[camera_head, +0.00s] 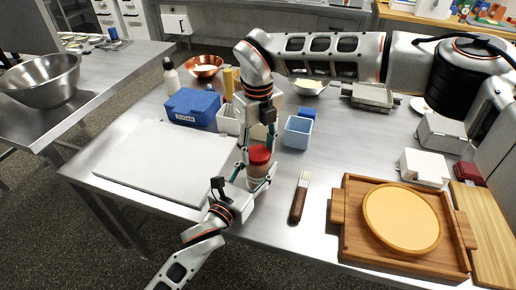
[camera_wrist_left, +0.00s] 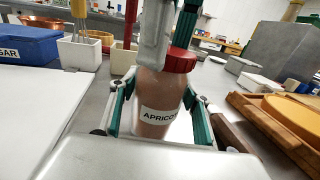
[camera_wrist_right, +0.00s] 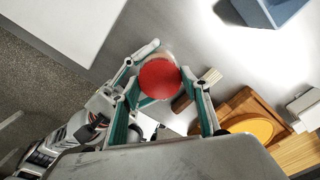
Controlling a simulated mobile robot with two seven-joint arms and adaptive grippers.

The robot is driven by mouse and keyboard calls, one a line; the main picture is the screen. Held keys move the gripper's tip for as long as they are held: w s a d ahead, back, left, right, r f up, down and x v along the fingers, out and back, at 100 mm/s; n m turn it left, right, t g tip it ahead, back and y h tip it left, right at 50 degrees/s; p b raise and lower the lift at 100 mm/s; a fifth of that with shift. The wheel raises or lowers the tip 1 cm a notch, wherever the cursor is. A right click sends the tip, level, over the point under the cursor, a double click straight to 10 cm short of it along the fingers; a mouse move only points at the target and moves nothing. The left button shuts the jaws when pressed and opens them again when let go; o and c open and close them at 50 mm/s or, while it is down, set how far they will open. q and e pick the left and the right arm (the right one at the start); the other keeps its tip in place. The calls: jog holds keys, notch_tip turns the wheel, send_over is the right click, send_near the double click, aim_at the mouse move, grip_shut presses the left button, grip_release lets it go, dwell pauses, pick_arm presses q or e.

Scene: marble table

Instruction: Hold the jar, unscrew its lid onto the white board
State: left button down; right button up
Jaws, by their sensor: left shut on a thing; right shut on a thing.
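The jar (camera_wrist_left: 160,105), labelled apricot, stands upright near the table's front edge, with brownish contents. My left gripper (camera_wrist_left: 158,115) is shut around its body from the front. The red lid (camera_head: 260,154) is on top of the jar; it also shows in the left wrist view (camera_wrist_left: 180,60) and, from above, in the right wrist view (camera_wrist_right: 159,79). My right gripper (camera_wrist_right: 160,82) points down from above and is shut on the lid. The white board (camera_head: 165,160) lies flat to the left of the jar, its top bare.
A wooden tray (camera_head: 355,235) with a round yellow board (camera_head: 402,216) is further right. A blue sugar box (camera_head: 192,107) and a light blue container (camera_head: 297,133) stand behind.

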aim_at(258, 153)
jog(key=n, duration=0.5)
jog(key=shift+n, duration=0.3)
jog(key=n, duration=0.6)
jog(key=shift+n, duration=0.4)
jog(key=shift+r, duration=0.2)
jog(key=shift+r, duration=0.95)
jog(key=shift+r, duration=2.05)
pick_arm(q)
jog(key=c, duration=1)
grip_release()
jog(key=shift+o, duration=0.2)
